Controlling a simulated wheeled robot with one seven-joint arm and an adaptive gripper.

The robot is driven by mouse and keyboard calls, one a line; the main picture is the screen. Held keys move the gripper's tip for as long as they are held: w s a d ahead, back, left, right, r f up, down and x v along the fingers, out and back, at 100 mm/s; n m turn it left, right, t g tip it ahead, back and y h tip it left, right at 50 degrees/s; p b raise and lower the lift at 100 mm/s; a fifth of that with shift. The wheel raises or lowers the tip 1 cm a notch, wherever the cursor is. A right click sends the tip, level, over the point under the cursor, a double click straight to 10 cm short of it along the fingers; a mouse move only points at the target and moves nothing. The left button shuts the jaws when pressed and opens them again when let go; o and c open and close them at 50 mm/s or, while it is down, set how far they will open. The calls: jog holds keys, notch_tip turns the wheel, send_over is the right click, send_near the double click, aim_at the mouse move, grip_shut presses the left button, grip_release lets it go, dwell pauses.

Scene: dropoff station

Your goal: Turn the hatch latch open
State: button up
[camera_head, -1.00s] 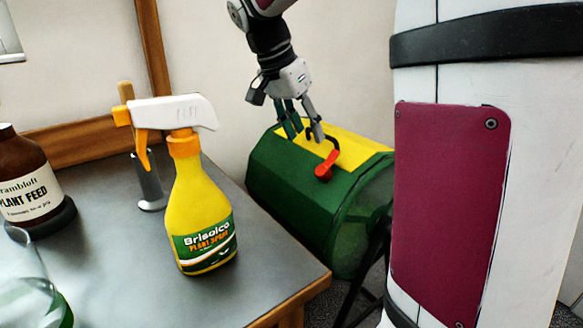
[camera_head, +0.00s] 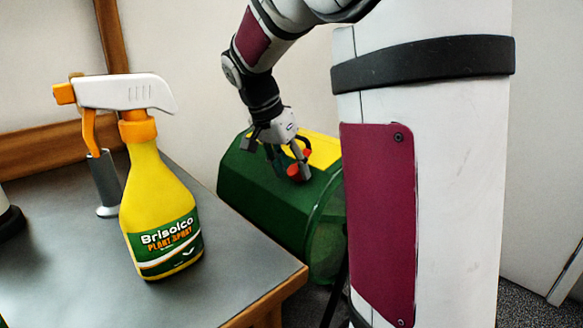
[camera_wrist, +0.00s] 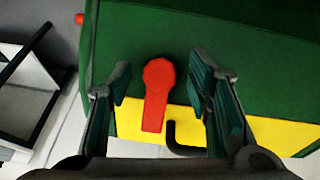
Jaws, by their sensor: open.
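The red hatch latch (camera_wrist: 157,95) sits on the green drum (camera_wrist: 140,40), its narrow end lying over the edge of the yellow hatch (camera_wrist: 278,134). In the wrist view my gripper (camera_wrist: 161,82) is open, with one finger on each side of the latch and a gap on both sides. In the head view my gripper (camera_head: 286,162) is over the drum (camera_head: 250,200), and the latch (camera_head: 296,172) is partly hidden by a finger. A black handle (camera_wrist: 180,140) on the hatch is beside the right finger.
A yellow spray bottle (camera_head: 160,205) stands on the grey table (camera_head: 225,245) left of the drum, with a metal-and-wood tool (camera_head: 104,182) behind it. In the wrist view a white open box with black edges (camera_wrist: 25,95) is at left.

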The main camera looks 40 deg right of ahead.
grip_shut()
jog(key=shift+r+n+p, duration=0.15)
jog(key=shift+n+p, duration=0.15)
jog(key=shift+p, duration=0.35)
jog(key=n+g+p, duration=0.1)
jog(key=n+p, duration=0.1)
jog(key=p, duration=0.2)
jog(key=shift+w+a+r+n+g, duration=0.1)
jog(key=shift+n+g, duration=0.2)
jog(key=n+p, duration=0.2)
jog(key=p, duration=0.1)
jog(key=n+g+h+p, duration=0.1)
jog(key=n+p, duration=0.1)
jog(key=p, duration=0.1)
jog(key=shift+w+n+g+h, duration=0.1)
jog(key=shift+n+g+h, duration=0.2)
jog(key=shift+n, duration=0.1)
jog(key=n+p, duration=0.2)
jog(key=n+h+p, duration=0.1)
jog(key=n+p, duration=0.1)
jog(key=shift+a+f+g, duration=0.1)
jog(key=shift+f+g, duration=0.1)
jog(key=shift+g, duration=0.2)
jog(key=n+h+p, duration=0.2)
jog(key=n, duration=0.2)
jog(key=shift+f+p, duration=0.2)
jog(key=shift+p, duration=0.15)
jog(key=shift+w+a+n, duration=0.1)
jog(key=shift+n, duration=0.2)
